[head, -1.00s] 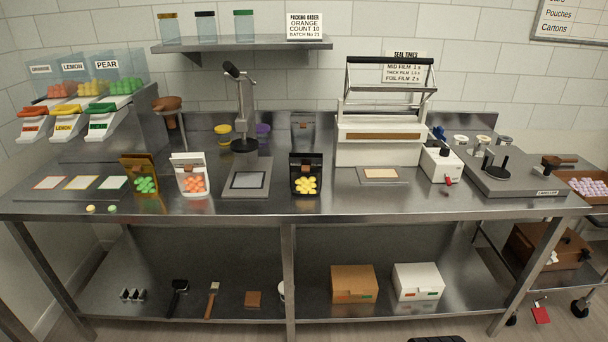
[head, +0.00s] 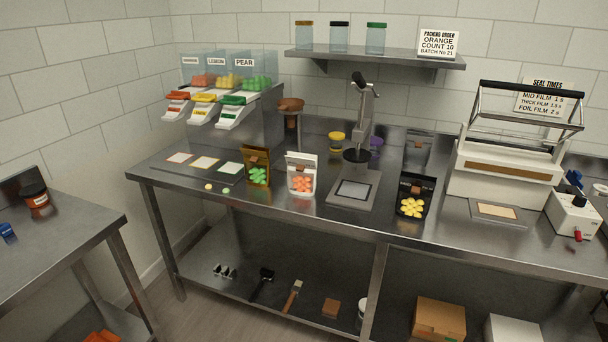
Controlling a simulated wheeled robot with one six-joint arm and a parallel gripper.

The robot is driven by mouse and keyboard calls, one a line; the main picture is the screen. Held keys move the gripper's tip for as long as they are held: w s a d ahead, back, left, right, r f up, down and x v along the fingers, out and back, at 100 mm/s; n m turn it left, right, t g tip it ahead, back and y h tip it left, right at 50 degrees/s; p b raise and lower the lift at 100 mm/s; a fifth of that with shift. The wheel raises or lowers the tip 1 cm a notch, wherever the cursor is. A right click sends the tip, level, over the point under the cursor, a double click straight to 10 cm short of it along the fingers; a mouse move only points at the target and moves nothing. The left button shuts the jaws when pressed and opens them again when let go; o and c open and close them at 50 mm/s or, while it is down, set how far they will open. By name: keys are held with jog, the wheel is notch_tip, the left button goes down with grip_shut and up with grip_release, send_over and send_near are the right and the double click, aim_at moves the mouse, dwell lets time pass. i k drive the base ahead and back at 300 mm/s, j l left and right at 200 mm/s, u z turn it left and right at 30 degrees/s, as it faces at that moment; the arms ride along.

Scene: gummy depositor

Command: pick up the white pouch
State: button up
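The white pouch (head: 301,174) stands upright on the steel bench, with orange gummies showing in its clear lower front. A brown pouch (head: 256,166) with green gummies stands to its left. A black pouch (head: 415,195) with yellow gummies stands to its right, past the flat plate of the press. My gripper is not in view in the head view.
The press (head: 355,189) stands just right of the white pouch. The dispensers (head: 221,104) are behind and left. The sealer (head: 506,170) is at the right. A wall shelf (head: 375,59) with jars hangs above. A side table (head: 62,240) is at the left, with floor between.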

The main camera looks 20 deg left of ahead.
aim_at(303, 184)
jog(key=i+j, duration=0.25)
jog(key=i, duration=0.25)
jog(key=i+j+u, duration=0.1)
jog(key=i, duration=0.4)
jog(key=i+j, duration=0.3)
jog(key=i, duration=0.2)
